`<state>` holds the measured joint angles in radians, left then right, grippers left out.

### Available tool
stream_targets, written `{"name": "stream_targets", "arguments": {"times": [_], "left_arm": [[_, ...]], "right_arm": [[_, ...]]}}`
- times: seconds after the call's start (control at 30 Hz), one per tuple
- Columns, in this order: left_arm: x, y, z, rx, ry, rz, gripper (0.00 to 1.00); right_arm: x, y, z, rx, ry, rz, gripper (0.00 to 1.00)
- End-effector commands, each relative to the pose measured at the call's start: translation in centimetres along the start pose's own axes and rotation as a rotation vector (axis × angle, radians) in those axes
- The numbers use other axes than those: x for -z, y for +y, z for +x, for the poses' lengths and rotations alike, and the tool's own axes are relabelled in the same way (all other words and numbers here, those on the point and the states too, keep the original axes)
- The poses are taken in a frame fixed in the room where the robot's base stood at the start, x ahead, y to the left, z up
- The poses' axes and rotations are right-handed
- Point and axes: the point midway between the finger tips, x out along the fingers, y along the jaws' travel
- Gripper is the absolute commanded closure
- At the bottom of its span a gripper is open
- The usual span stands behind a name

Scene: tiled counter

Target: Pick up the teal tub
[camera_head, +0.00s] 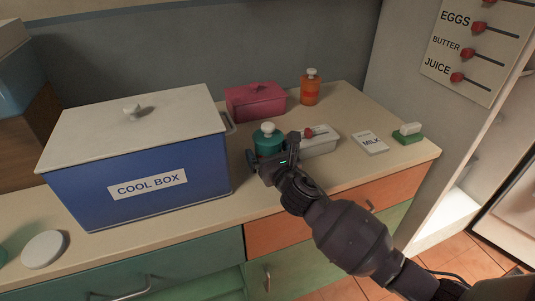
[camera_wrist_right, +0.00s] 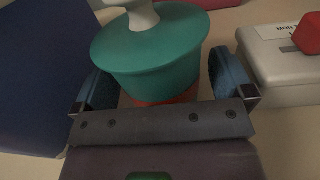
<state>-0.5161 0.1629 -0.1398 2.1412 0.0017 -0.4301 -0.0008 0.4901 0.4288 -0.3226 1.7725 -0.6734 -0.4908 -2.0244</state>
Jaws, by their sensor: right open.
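The teal tub (camera_head: 267,140) stands on the counter just right of the cool box, with a white knob on its lid. In the right wrist view the tub (camera_wrist_right: 150,62) fills the upper middle, and a red-orange band shows below its teal part. My right gripper (camera_head: 275,156) is open at the tub. In the wrist view one blue-padded finger is on each side of it, with a visible gap at the right finger. Contact at the left finger is hard to tell. My arm hides the tub's lower front in the head view. My left gripper is out of view.
The blue cool box (camera_head: 90,195) stands close on the left. A grey-white box with a red knob (camera_head: 322,144) is close on the right. A pink box (camera_head: 255,104) and an orange bottle (camera_head: 310,92) stand behind. A milk card (camera_head: 370,145) lies further right.

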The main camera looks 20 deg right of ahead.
Motion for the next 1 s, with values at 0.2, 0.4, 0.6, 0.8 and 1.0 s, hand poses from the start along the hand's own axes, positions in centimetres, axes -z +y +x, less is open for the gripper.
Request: {"name": "stream_targets", "arguments": {"times": [0.2,0.4,0.6,0.8,1.0], "left_arm": [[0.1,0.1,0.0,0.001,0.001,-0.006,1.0],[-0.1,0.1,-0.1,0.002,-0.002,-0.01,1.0],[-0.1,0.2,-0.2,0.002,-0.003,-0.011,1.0],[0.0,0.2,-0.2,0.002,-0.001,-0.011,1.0],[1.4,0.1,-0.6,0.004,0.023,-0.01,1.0]], "right_arm": [[-0.1,0.0,0.0,0.0,-0.001,0.0,0.1],[-0.1,0.0,0.0,0.0,-0.001,0.0,0.41],[-0.1,0.0,0.0,0.0,-0.002,0.0,0.62],[-0.3,0.0,0.0,-0.001,-0.003,-0.001,0.62],[-2.9,0.1,0.0,-0.001,-0.013,-0.003,0.62]]}}
